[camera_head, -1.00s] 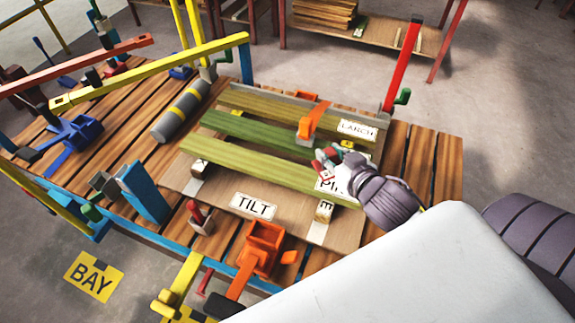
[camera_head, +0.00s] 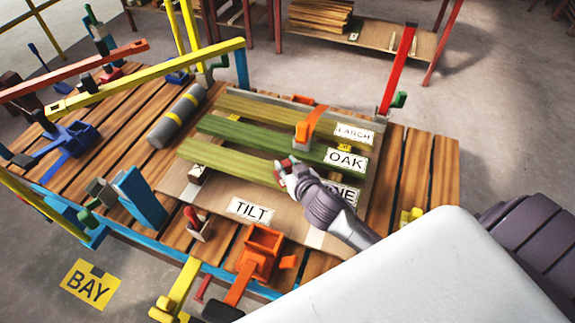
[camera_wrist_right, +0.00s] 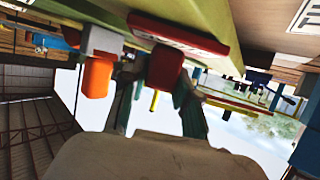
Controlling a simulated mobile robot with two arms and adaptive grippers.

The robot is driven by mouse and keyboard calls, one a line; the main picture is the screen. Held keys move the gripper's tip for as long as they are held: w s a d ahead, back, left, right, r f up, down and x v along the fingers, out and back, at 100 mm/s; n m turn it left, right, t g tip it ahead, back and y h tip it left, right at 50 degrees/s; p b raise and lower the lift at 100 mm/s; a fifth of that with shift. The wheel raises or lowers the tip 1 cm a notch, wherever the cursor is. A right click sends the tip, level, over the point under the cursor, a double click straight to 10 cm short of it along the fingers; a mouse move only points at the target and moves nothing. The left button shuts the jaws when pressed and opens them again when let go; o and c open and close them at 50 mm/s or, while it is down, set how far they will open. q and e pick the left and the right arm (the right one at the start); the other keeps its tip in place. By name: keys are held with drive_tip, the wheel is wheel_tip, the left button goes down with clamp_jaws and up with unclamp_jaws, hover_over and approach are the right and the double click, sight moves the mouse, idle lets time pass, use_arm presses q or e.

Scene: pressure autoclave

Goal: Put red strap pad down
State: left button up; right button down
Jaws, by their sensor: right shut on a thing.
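My right gripper (camera_head: 288,168) is over the front green plank (camera_head: 225,160), left of its partly hidden PINE label. It is shut on the red strap pad (camera_head: 282,164), which is small and mostly covered by the fingers in the head view. In the right wrist view a red grip block (camera_wrist_right: 165,68) sits between the fingers. Its flat red part (camera_wrist_right: 180,36) lies close against the plank's side or face; whether it touches cannot be told. My left gripper is not in view.
The OAK (camera_head: 346,160) and LARCH (camera_head: 354,133) labels mark the planks behind. A TILT label (camera_head: 250,209) lies on the board in front. A red post (camera_head: 398,70) stands at right, an orange ratchet box (camera_head: 261,250) at front. Bare deck (camera_head: 425,165) shows at right.

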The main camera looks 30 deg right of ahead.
drive_tip(key=shift+f, duration=0.15)
drive_tip(key=c, duration=0.9)
unclamp_jaws()
drive_tip(key=shift+o, duration=0.2)
drive_tip(key=shift+r, duration=0.2)
drive_tip(key=v, duration=1.2)
drive_tip(key=shift+b, duration=0.3)
